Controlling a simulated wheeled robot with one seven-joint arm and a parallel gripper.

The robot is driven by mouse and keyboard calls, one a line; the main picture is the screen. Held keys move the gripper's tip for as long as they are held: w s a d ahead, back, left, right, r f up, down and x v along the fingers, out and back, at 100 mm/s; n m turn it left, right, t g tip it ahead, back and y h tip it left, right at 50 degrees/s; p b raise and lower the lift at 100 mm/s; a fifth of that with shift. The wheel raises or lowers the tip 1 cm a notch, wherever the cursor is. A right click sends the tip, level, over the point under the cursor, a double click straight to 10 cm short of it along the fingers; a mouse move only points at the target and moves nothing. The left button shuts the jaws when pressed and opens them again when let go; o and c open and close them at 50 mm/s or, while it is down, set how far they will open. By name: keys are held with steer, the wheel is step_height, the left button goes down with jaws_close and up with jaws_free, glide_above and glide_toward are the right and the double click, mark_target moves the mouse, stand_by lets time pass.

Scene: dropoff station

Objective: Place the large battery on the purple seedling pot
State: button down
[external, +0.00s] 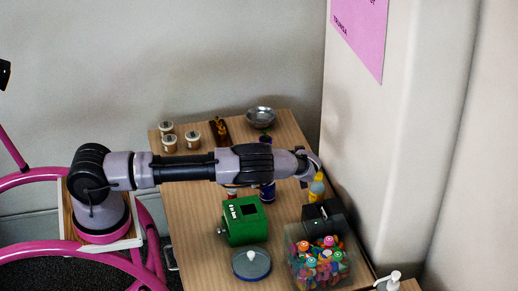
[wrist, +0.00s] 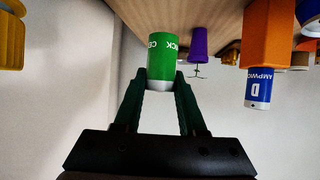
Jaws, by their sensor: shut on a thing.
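In the wrist view, which shows the table at the top, my gripper (wrist: 163,84) is shut on a green cylinder (wrist: 162,58) with a pale silver end. White letters are partly readable on it. In the external view my gripper (external: 316,166) is at the table's right side, and the held cylinder cannot be made out.
A yellow bottle (external: 317,188) stands close below my gripper. A black box (external: 324,216), a bin of colourful pieces (external: 292,252), a green box (external: 244,228) and a blue can (external: 267,191) stand on the table (external: 190,205). A metal bowl (external: 261,117) is at the back. A wall rises at right.

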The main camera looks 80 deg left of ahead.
steer(key=s+a+r, duration=0.3)
steer(key=a+r, duration=0.2)
steer(key=a, duration=0.4)
steer(key=s+a+r, duration=0.3)
steer(key=a+r, duration=0.1)
steer(key=a, duration=0.4)
glide_above(266, 139)
step_height(266, 139, down, 4)
steer(key=shift+s+f, duration=0.1)
steer(key=shift+f, duration=2.5)
steer(key=shift+c, duration=2.4)
jaws_free()
steer(key=shift+f, duration=0.15)
steer(key=v, duration=1.2)
steer(key=shift+d+r, duration=0.15)
steer(key=shift+r, duration=0.1)
